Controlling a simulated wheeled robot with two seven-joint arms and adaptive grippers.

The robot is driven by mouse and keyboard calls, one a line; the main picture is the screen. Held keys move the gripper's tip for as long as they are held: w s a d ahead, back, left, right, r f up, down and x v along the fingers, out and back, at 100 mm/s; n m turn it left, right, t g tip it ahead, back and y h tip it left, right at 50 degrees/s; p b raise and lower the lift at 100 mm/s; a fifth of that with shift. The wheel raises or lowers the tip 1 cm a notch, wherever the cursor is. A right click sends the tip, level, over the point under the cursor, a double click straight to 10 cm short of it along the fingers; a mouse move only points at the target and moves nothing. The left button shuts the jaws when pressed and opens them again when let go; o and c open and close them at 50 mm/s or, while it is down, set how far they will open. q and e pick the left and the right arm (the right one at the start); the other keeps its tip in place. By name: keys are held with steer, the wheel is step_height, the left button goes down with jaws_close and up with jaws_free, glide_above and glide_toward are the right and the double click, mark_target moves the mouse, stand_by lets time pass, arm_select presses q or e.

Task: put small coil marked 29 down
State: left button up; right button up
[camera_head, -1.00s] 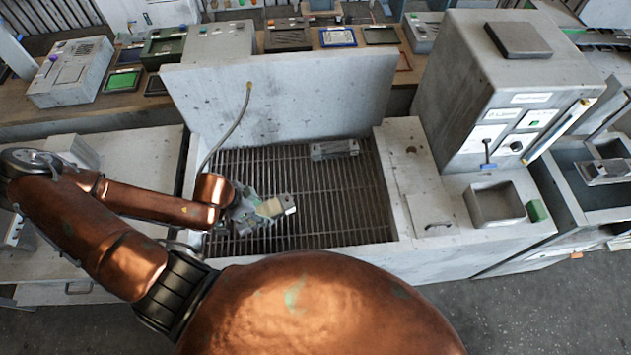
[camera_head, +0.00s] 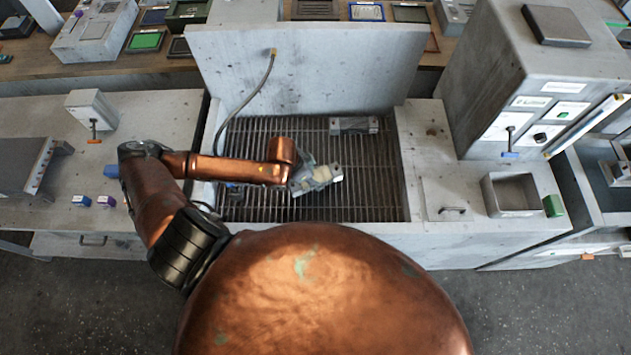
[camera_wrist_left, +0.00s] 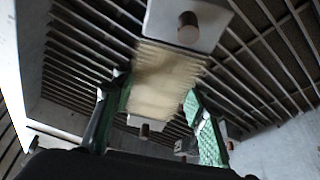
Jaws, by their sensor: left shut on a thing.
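The small coil (camera_head: 324,174) has a pale tan winding and grey metal end blocks. My left gripper (camera_head: 303,181) is shut on it, over the slatted grate (camera_head: 270,205) of the blower housing. In the left wrist view the coil (camera_wrist_left: 165,75) lies between the green finger pads, and its near end block has a round dark boss. No number can be read on it. I cannot tell how far the coil is above the slats. My right gripper is not in view.
A grey metal block (camera_head: 353,125) lies at the back of the grate. A panel (camera_head: 300,70) with a hose (camera_head: 250,95) stands behind. An open square bin (camera_head: 513,193) and a green block (camera_head: 553,205) are to the right. The grate's right side is clear.

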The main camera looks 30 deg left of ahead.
arm_select(q)
steer(key=x, duration=0.2)
steer(key=shift+d+f, duration=0.1)
steer(key=shift+f, duration=0.8)
steer(key=o, duration=1.3)
steer(key=shift+s+f, duration=0.1)
steer(key=shift+o, duration=1.3)
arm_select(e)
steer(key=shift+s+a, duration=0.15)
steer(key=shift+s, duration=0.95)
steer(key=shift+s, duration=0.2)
arm_select(q)
steer(key=v, duration=1)
steer(key=shift+s+a+r, duration=0.1)
steer(key=shift+a+r, duration=0.1)
steer(key=shift+r, duration=0.15)
steer(key=shift+s+a+r, duration=0.1)
steer(key=shift+s+r, duration=0.15)
steer(key=shift+r, duration=0.4)
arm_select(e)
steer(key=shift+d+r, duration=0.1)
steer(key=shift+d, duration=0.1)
